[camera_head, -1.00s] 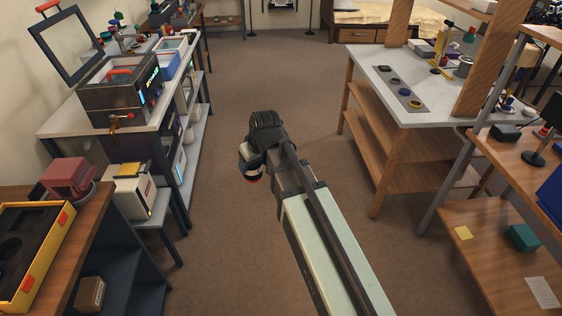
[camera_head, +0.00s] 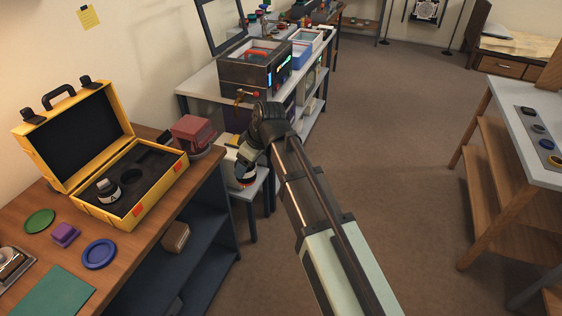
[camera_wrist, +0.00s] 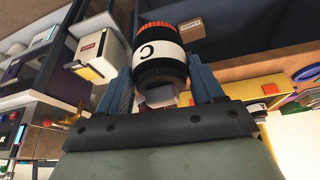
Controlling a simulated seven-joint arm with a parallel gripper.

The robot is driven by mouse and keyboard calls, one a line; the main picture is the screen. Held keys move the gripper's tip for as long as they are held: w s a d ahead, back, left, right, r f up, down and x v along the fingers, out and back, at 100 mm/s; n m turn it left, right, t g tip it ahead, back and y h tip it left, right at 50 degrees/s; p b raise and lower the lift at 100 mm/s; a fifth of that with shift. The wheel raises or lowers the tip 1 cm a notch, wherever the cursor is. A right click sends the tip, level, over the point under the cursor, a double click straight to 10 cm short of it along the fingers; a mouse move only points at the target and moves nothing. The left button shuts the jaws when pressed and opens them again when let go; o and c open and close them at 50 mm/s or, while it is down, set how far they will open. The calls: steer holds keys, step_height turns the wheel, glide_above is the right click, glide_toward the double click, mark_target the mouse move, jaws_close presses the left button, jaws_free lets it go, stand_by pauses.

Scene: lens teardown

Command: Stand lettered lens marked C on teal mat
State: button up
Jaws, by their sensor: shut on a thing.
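The lens marked C (camera_wrist: 160,52) is black with a white band and a red-orange ring. It sits between the two blue fingers of my gripper (camera_wrist: 178,90), which is shut on it. In the head view, my gripper (camera_head: 248,160) holds the lens (camera_head: 244,174) in the air, in front of the shelf bench. A teal mat (camera_head: 52,296) lies flat on the wooden bench at the lower left, partly cut off by the picture edge. My gripper is to the right of that bench and apart from it.
An open yellow case (camera_head: 150,205) stands on the wooden bench with a lens marked A (camera_head: 108,190) in its foam. A green disc (camera_head: 39,220), a purple block (camera_head: 64,235) and a blue ring (camera_head: 99,254) lie near the mat.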

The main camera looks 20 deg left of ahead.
steer(key=s+a+r+n+g+h, duration=0.1)
steer(key=s+a+r+n+g, duration=0.25)
steer(key=s+a+n, duration=1.2)
steer(key=s+a+h, duration=0.1)
steer(key=s+a, duration=0.3)
steer(key=s, duration=0.7)
steer(key=s+a+g+h, duration=0.1)
steer(key=s+a, duration=0.3)
steer(key=s, duration=0.8)
steer(key=s+a, duration=0.4)
steer(key=s, duration=0.7)
steer(key=shift+n, duration=0.25)
steer(key=shift+a+f, duration=0.1)
steer(key=shift+f, duration=2.4)
steer(key=shift+f, duration=0.4)
steer(key=o, duration=1.1)
steer(key=shift+o, duration=0.5)
